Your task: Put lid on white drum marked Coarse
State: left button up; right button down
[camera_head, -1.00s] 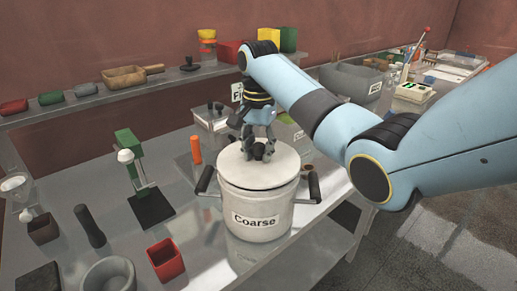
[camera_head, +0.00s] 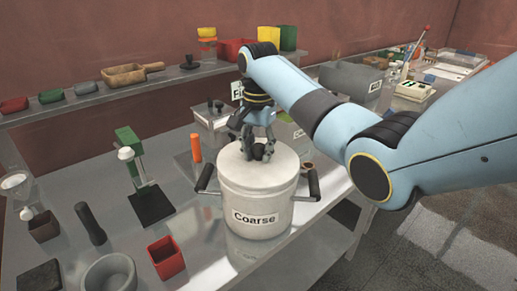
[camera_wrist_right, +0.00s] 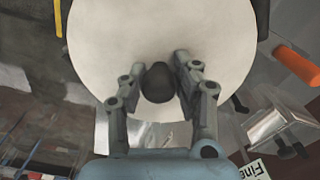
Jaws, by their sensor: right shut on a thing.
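The white drum marked Coarse (camera_head: 256,208) stands upright on the metal table, with a dark handle on each side. Its pale round lid (camera_head: 235,164) is over the drum's mouth, looks about level, and has a dark round knob. The lid also fills the upper middle of the right wrist view (camera_wrist_right: 160,30). My right gripper (camera_head: 258,152) comes from above and is shut on the lid's knob (camera_wrist_right: 158,83), with one finger on each side. Whether the lid rests fully on the rim is hard to tell. My left gripper is not in view.
An orange cylinder (camera_head: 196,148) and a box with a dark-knobbed lid (camera_head: 212,116) stand behind the drum. A green-and-black stand (camera_head: 140,175), a red square cup (camera_head: 166,258) and a grey bowl (camera_head: 109,274) are to the left. A raised shelf runs along the back.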

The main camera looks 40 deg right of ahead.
jog(key=shift+s+f, duration=0.2)
jog(key=shift+f, duration=0.1)
jog(key=c, duration=0.9)
grip_release()
jog(key=shift+w, duration=0.1)
